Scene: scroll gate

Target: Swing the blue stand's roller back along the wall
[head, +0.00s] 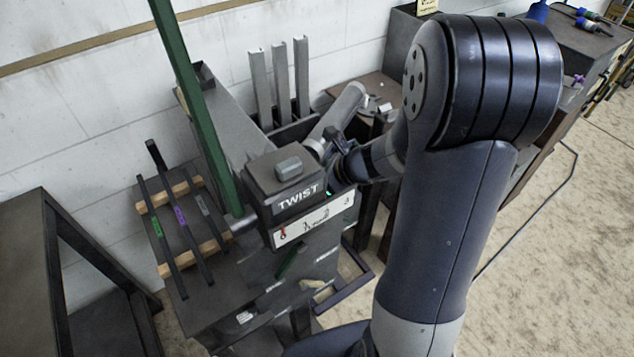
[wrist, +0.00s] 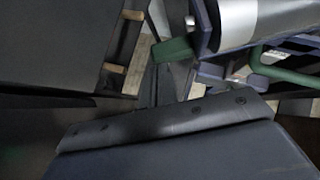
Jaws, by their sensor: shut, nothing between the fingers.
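My gripper (head: 332,137) is small and partly hidden behind my arm in the head view, beside the box marked TWIST (head: 290,185); it is shut and appears empty. A grey cylinder (head: 345,108) slants up and right just beyond it; I cannot tell whether this is the roller. No blue stand can be made out with certainty in the head view. The wrist view shows a dark blue surface with a bolted black edge (wrist: 165,128) close up, and a silver cylinder (wrist: 236,22) at upper right. I cannot tell whether these belong to the stand or to me.
A tall green post (head: 196,110) rises left of the TWIST box. Grey uprights (head: 281,85) stand by the wall. A rack with dark bars (head: 178,218) lies left, a dark table frame (head: 85,250) further left. Speckled floor (head: 560,230) is open at right.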

